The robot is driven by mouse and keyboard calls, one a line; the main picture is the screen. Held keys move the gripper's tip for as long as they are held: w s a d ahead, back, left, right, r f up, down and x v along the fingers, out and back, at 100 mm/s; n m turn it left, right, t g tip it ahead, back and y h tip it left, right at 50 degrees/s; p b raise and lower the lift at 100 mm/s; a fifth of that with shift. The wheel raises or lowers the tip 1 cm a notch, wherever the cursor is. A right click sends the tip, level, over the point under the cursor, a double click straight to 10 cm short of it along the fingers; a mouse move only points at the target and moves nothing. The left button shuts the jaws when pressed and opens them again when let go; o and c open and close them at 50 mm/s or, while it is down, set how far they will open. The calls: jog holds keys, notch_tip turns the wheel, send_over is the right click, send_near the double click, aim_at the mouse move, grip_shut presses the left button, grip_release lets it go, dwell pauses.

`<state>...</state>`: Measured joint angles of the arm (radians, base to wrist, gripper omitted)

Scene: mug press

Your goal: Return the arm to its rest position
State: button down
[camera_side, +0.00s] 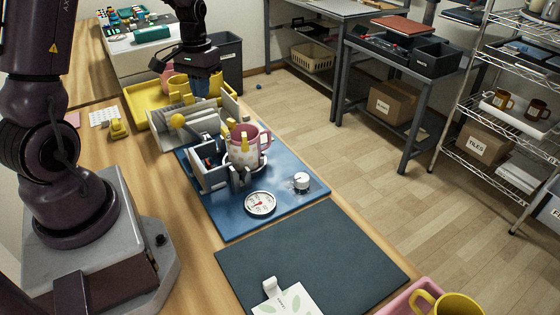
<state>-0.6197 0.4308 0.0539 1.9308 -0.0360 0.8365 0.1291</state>
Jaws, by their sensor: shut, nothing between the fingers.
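My gripper (200,88) points down over the right side of the yellow tray (137,121), at the far end of the workbench. Its fingers are shut with nothing between them, and it is apart from the press. The mug press stands on a blue base plate (282,172). A pink patterned mug (238,157) sits upright in it with yellow pads against it. The press has a grey lever part with a yellow ball knob (177,120). My arm rises from its base at the left, and its upper links leave the picture.
A round dial (260,203) and a silver knob (301,181) are on the blue plate. A dark mat (335,245) holds a white card (290,302). Another yellow mug (455,304) stands in a pink tray (408,300) at lower right.

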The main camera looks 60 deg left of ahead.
jog(key=s+d+r+m+t, duration=0.3)
jog(key=s+d+r, duration=0.2)
jog(key=d+r, duration=0.3)
jog(key=s+d+r+m+t, duration=0.3)
jog(key=d+r, duration=0.5)
jog(key=d, duration=0.6)
jog(key=shift+s+d+r, duration=0.2)
jog(key=shift+s+d, duration=0.2)
jog(key=shift+s, duration=0.45)
